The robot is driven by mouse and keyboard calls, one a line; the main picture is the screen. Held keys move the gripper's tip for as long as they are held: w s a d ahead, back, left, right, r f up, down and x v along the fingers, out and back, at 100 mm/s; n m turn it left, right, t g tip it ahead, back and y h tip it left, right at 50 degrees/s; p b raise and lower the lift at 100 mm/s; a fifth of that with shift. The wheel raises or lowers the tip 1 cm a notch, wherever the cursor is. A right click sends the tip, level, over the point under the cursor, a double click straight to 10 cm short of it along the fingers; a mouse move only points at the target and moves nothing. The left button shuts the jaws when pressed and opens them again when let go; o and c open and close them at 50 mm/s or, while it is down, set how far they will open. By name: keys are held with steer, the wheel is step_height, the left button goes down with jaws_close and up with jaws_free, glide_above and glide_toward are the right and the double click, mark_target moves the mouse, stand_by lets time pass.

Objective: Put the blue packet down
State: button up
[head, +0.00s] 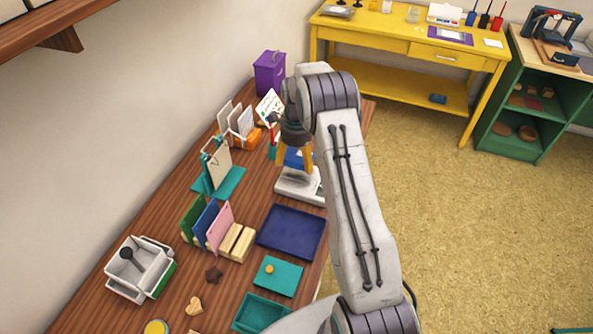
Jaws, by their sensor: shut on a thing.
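My gripper (293,158) hangs over the right side of the wooden table, its orange fingers pointing down. It is shut on the blue packet (294,159), which shows as a small blue patch between the fingers. A white device like a scale (297,187) stands directly below the packet. I cannot tell whether the packet touches it. My own arm hides part of the device and the table's right edge.
A navy tray (291,231) lies empty in front of the device. Teal trays (278,276) lie nearer. Upright coloured boards (209,221) and a teal stand (219,178) are to the left. A purple box (268,73) stands at the back. A yellow desk (410,30) is farther off.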

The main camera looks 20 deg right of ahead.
mark_target(296, 175)
steer(key=shift+f+b, duration=0.35)
steer(key=shift+f, duration=1.7)
steer(key=shift+f, duration=0.15)
steer(key=o, duration=1.2)
steer(key=shift+c, duration=0.2)
